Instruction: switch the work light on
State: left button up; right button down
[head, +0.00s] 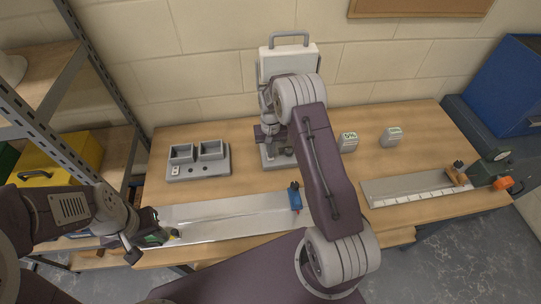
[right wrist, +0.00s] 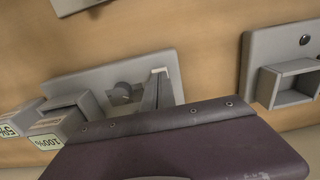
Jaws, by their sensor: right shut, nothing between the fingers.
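The work light (head: 272,64), a pale box with a grey carrying handle, stands at the back of the bench against the wall. Its grey base plate (head: 270,161) shows below, partly hidden by my right arm. My right gripper (head: 271,133) is low over that base, shut and empty. In the right wrist view the base plate (right wrist: 75,87) carries a small round grey knob (right wrist: 121,93); a pale upright piece stands right beside it. I cannot tell whether the gripper touches the knob. My left gripper (head: 142,243) is at the front left of the bench, its jaws unclear.
A grey holder with two square cups (head: 198,171) stands left of the light. Two labelled grey blocks, one marked 5% (head: 348,142) and another (head: 391,137), stand right. Metal plates lie along the front left (head: 235,218) and right (head: 410,188). Shelving (head: 105,88) rises at left.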

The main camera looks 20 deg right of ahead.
jog(key=shift+f+b, duration=0.65)
jog(key=shift+f, duration=0.3)
dwell(0.3)
jog(key=shift+r, duration=0.1)
notch_tip(320, 180, up, 7)
jog(key=p, duration=0.5)
dwell(0.4)
